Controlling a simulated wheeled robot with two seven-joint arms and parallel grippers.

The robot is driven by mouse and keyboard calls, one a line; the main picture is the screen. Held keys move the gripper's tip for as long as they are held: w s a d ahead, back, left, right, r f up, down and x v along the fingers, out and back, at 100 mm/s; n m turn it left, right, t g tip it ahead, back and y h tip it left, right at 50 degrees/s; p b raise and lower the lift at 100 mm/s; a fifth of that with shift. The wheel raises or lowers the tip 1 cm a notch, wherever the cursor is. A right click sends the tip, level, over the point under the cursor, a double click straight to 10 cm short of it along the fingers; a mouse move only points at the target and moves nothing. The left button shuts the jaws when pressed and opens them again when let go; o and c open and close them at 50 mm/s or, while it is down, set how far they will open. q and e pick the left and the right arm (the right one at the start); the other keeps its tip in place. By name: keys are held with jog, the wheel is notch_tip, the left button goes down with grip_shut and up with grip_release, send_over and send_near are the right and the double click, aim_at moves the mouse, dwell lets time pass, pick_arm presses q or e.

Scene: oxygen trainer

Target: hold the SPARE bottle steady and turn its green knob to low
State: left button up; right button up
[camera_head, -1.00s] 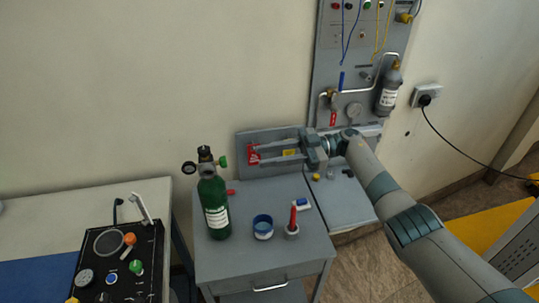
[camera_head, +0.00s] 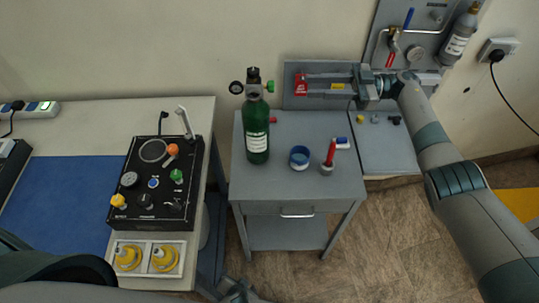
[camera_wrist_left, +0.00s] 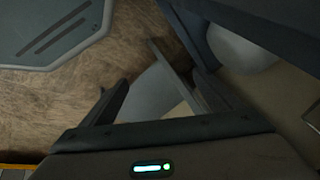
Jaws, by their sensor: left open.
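A green bottle (camera_head: 257,122) with a white label stands upright on the small grey cart; the label text is too small to read. A green knob (camera_head: 270,87) sits at the right of its black valve top, with a round gauge (camera_head: 236,87) at the left. Its setting cannot be read. My right gripper (camera_head: 306,84) is open in front of the grey board, right of the bottle and apart from it. My left gripper (camera_head: 238,291) is at the bottom edge, low before the cart and far from the bottle. In the left wrist view its fingers (camera_wrist_left: 137,65) are apart and empty above the floor.
On the cart (camera_head: 245,185) stand a blue-rimmed cup (camera_head: 299,158) and a red tool in a holder (camera_head: 328,157), right of the bottle. A bench at left carries a black control box (camera_head: 165,195) and yellow knobs (camera_head: 146,257). Brown floor is free at right.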

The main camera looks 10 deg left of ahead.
pick_arm(q)
jog(key=w+d+r+n+t+y, duration=0.2)
jog(key=w+d+r+t, duration=0.15)
jog(key=w+r, duration=0.85)
jog(key=n+t+y, duration=0.5)
jog(key=n+t, duration=0.2)
jog(key=n, duration=0.1)
send_near(256, 123)
jog(key=f, duration=0.2)
jog(key=shift+d+r, duration=0.2)
jog(key=shift+d, duration=0.15)
jog(key=shift+w+m, duration=0.1)
jog(key=shift+m, duration=0.2)
jog(key=x, duration=1.7)
jog(key=shift+w, duration=0.2)
jog(key=shift+d, duration=0.1)
jog(key=shift+c, duration=0.4)
